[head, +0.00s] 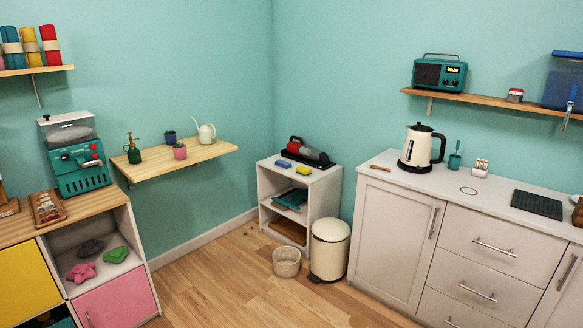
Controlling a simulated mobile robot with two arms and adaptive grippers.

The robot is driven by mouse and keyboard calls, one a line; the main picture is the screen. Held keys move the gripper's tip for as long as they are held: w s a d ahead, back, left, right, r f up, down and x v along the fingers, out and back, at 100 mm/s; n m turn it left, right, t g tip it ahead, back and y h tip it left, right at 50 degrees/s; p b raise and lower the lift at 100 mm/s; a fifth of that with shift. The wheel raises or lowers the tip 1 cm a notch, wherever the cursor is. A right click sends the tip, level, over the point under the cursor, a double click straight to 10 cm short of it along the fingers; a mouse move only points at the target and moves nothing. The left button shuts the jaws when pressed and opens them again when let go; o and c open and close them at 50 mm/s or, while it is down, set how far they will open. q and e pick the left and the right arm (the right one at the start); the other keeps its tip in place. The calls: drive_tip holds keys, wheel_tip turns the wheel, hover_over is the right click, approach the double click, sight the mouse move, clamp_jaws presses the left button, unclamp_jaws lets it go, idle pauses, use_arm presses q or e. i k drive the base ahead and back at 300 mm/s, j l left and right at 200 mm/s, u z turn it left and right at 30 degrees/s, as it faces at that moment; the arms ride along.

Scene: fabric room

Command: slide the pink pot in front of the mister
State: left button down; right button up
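The pink pot (180,153) stands on the wooden wall shelf (205,158) at centre left, near the shelf's front edge, with a small plant in it. The mister (133,151), a dark green bottle with a brass-coloured top, stands at the left end of the same shelf. The pot is to the right of the mister, with a gap of bare wood between them. Neither of my grippers shows in the head view.
A dark blue pot (170,137) with a plant stands behind the pink pot. A white watering can (205,132) stands to its right. The shelf's right end is bare. A teal machine (80,167) sits left of the shelf. The wooden floor (225,275) below is open.

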sight(180, 151)
drive_tip(key=i, duration=1.2)
drive_tip(key=i+l+u, duration=0.15)
drive_tip(key=i, duration=1.05)
